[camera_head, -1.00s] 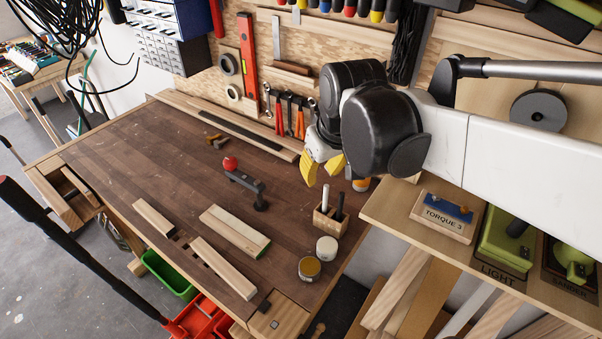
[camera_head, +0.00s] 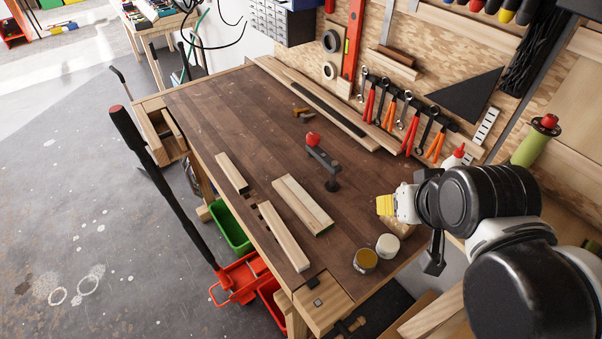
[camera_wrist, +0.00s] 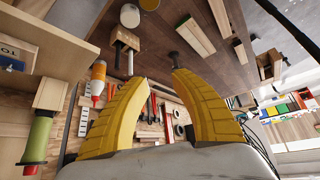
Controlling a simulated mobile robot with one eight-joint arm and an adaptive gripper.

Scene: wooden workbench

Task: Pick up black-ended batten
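Three pale battens lie on the workbench (camera_head: 222,115) in the head view. The short left batten (camera_head: 231,172) seems to have a dark near end. A longer batten (camera_head: 283,236) lies nearer the front edge, and a wider batten (camera_head: 298,203) has a green end. Which one is black-ended is hard to tell at this size. My gripper (camera_head: 385,205) is to the right of the battens, above the bench's right side. In the wrist view my gripper (camera_wrist: 162,76) has its yellow fingertips apart, with nothing between them.
A black clamp (camera_head: 323,165) with a red knob stands behind the battens. Two jars, one amber (camera_head: 365,260) and one white (camera_head: 387,245), stand near the right edge. Tools hang on the back pegboard. The bench's far left is clear.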

